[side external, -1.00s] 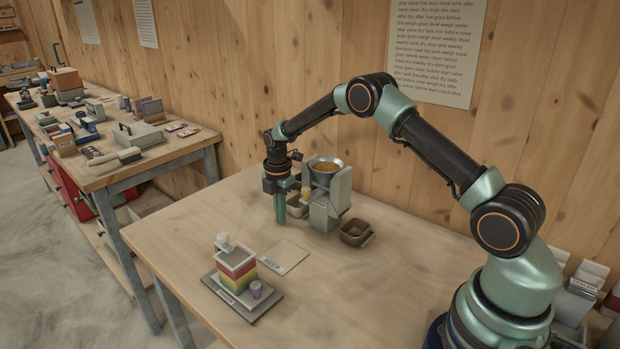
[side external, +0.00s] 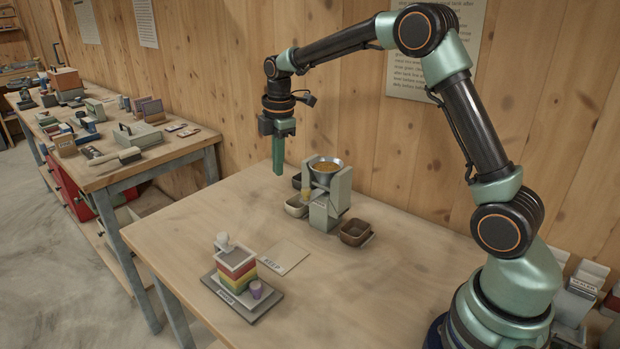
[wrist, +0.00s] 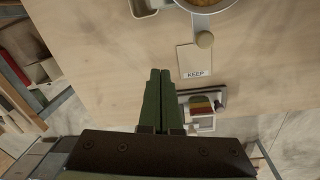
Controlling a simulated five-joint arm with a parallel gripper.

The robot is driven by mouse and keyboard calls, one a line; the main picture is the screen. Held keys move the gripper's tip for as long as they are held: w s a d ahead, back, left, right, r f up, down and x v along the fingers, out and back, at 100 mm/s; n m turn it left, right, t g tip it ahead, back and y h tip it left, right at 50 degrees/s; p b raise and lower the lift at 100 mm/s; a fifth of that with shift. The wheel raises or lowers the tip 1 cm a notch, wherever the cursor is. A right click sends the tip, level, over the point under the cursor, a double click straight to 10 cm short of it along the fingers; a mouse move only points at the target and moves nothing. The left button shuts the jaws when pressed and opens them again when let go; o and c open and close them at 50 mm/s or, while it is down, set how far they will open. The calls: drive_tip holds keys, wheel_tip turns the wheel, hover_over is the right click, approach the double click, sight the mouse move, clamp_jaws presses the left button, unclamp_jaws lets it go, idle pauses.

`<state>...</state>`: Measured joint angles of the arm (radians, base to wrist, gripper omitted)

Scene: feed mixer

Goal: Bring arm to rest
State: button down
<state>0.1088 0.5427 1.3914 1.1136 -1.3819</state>
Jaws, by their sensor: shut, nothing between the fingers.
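My gripper (side external: 278,170) is shut and empty. It hangs pointing down, in the air to the left of the feed mixer and above the table. In the wrist view its two green fingers (wrist: 158,75) lie side by side with nothing between them. The feed mixer (side external: 327,195) is a grey-green stand with a metal funnel bowl (side external: 326,168) of yellow-brown grain on top. Part of the bowl also shows in the wrist view (wrist: 208,5).
A card marked KEEP (side external: 284,257) lies flat in front of the mixer. A dark tray (side external: 262,304) holds a striped block (side external: 238,272) and a purple piece (side external: 256,290). The wooden table (side external: 200,235) is otherwise largely clear. A second bench (side external: 150,155) at left is crowded.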

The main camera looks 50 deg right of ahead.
drive_tip(key=s+a+r+m+t, duration=0.35)
drive_tip(key=s+r+m, duration=0.5)
drive_tip(key=s, duration=0.35)
drive_tip(key=s+a+f+m+t, duration=0.1)
drive_tip(key=s+a+m, duration=0.1)
drive_tip(key=s+m, duration=0.4)
drive_tip(key=s, duration=0.3)
drive_tip(key=shift+s, duration=0.35)
